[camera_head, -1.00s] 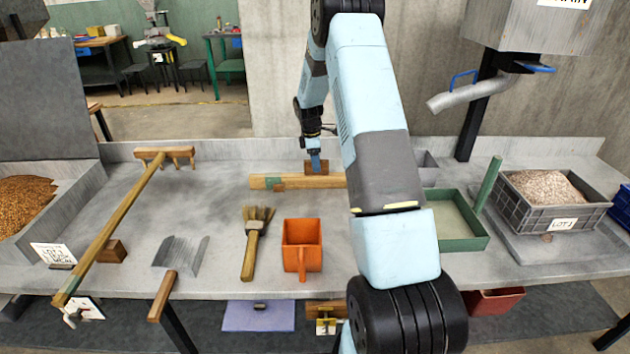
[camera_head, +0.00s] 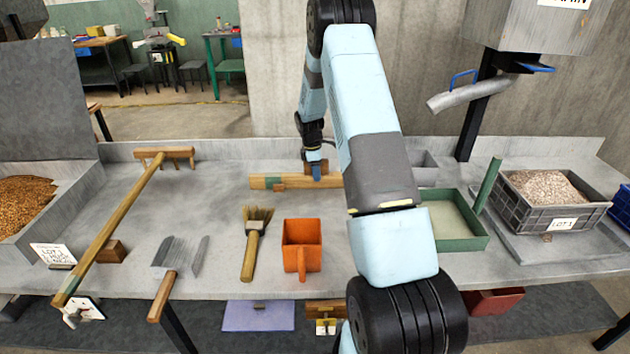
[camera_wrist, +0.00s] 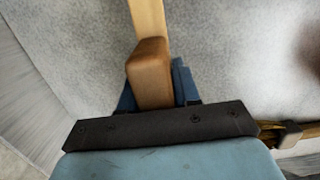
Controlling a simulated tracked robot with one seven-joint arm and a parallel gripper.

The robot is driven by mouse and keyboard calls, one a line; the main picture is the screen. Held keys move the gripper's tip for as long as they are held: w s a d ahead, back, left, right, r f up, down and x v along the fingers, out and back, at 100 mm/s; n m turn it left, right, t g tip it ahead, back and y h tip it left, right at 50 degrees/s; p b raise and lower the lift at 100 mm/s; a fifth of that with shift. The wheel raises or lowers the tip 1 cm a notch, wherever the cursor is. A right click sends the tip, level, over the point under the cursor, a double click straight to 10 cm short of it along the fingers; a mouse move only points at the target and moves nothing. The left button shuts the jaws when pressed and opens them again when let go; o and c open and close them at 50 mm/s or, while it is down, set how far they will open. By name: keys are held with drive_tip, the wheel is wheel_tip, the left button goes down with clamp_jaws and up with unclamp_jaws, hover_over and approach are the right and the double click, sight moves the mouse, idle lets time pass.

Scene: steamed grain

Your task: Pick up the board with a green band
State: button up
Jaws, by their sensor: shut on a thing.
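The board with a green band (camera_head: 262,182) is a long pale wooden bar lying crosswise on the grey bench. Its green band shows near the left end, and my arm hides its right end. A brown block (camera_head: 309,167) stands up at the board like a grip. My gripper (camera_head: 317,173) reaches down at this block. In the wrist view the brown block (camera_wrist: 150,70) sits between the blue fingers of my gripper (camera_wrist: 155,92), which is shut on it. The pale board (camera_wrist: 148,18) runs on beyond the block. I see no clear gap under the board.
In front stand an orange scoop (camera_head: 301,240), a brush (camera_head: 253,235) and a grey metal scoop (camera_head: 172,253). A long wooden rake (camera_head: 115,225) lies left. A green tray (camera_head: 460,243) and a grey crate of grain (camera_head: 535,210) stand right.

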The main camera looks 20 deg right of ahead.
clamp_jaws()
idle(0.8)
